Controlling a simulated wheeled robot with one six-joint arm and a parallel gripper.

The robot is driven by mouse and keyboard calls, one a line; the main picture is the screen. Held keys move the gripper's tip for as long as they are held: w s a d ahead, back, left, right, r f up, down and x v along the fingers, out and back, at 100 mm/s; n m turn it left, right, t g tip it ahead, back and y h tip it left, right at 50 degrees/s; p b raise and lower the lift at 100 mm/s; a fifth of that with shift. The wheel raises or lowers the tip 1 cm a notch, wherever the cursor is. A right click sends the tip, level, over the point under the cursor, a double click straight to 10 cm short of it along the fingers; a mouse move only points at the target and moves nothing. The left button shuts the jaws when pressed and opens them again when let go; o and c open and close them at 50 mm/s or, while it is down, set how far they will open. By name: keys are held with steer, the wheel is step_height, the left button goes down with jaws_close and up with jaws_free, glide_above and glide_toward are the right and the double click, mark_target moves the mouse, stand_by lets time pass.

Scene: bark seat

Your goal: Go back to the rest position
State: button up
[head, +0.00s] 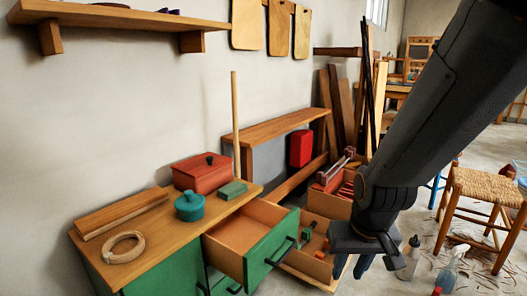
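My gripper (366,264) hangs from my dark arm at the lower right, pointing down. Its dark bluish fingertips show below the wide palm, but the gap between them is unclear. I see nothing held in it. A green cabinet (165,275) with a wooden top stands at the lower left. Its upper drawer (272,250) is pulled out and its visible inside looks empty.
On the cabinet top are a red box (205,172), a teal pot (190,206), a green block (232,190), a wooden ring (123,247) and a plank (120,212). A woven stool (485,190) and spray bottle (447,275) stand right of my gripper. Wood shavings litter the floor.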

steer(key=s+a+r+n+g, duration=0.3)
steer(key=s+a+r+n, duration=0.3)
steer(key=s+a, duration=0.65)
steer(key=d+r+m+p, duration=0.5)
steer(key=d+r+p, duration=0.8)
steer(key=p, duration=0.9)
step_height(320, 180, up, 3)
steer(key=shift+s+r+m, duration=0.1)
steer(key=shift+s+m, duration=0.1)
steer(key=shift+m, duration=0.2)
